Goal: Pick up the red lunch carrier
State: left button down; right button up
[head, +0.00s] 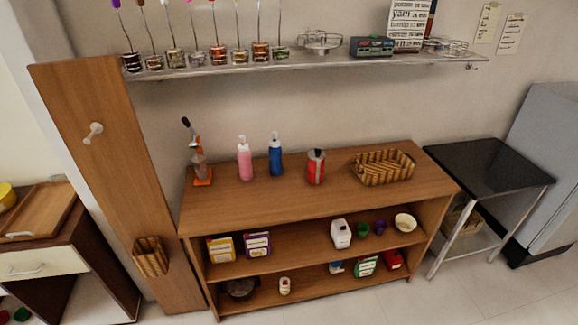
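A red cylindrical container with a dark top, which looks like the red lunch carrier (316,170), stands upright on the top of the wooden shelf unit (330,201). It is right of the middle, between a blue bottle (275,155) and a woven basket (384,167), apart from both. Its front is unobstructed. Neither of my grippers is in the head view.
A pink bottle (245,160) and an orange-based device (202,170) stand farther left on the unit. Lower shelves hold boxes, cups and a white jug (340,234). A wall shelf (300,62) hangs above. A black-topped table (490,166) stands right. The unit's front top is clear.

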aim_at(315, 167)
jog(key=u, duration=0.75)
jog(key=i, duration=1.2)
jog(key=z, duration=0.3)
